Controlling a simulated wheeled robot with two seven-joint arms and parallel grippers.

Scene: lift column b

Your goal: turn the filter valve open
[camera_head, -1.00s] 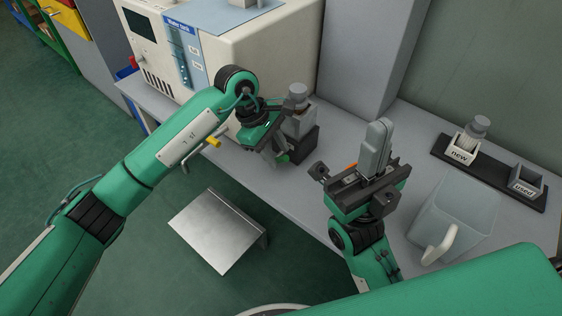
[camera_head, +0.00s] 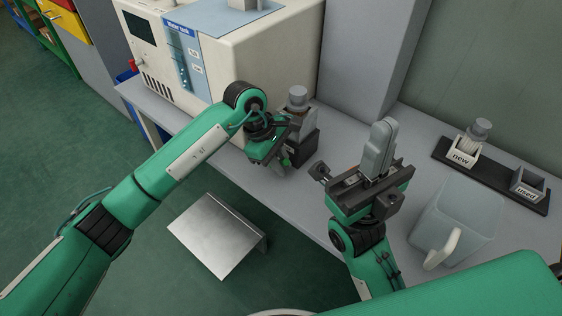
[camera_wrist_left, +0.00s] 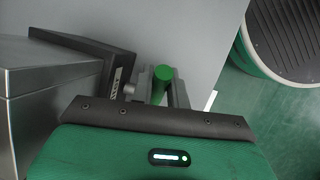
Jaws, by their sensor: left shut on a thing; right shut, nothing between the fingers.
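A grey filter canister (camera_head: 298,97) stands upright in a dark holder (camera_head: 308,150) in front of the white machine. My left gripper (camera_head: 284,150) is at the holder's left side. In the left wrist view, a green valve handle (camera_wrist_left: 162,74) with a round end sits between the fingers of my left gripper (camera_wrist_left: 161,88), which is shut on it. The valve's body is mostly hidden in the head view. My right gripper (camera_head: 383,130) is shut and empty, fingers pointing up, over the bench right of the filter.
The white machine (camera_head: 262,58) and a grey column (camera_head: 368,50) stand behind. On the right of the bench (camera_head: 425,125) are a clear jug (camera_head: 460,222) and a black tray with holders labelled new (camera_head: 462,158) and used (camera_head: 527,185). A metal step (camera_head: 215,235) stands on the floor.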

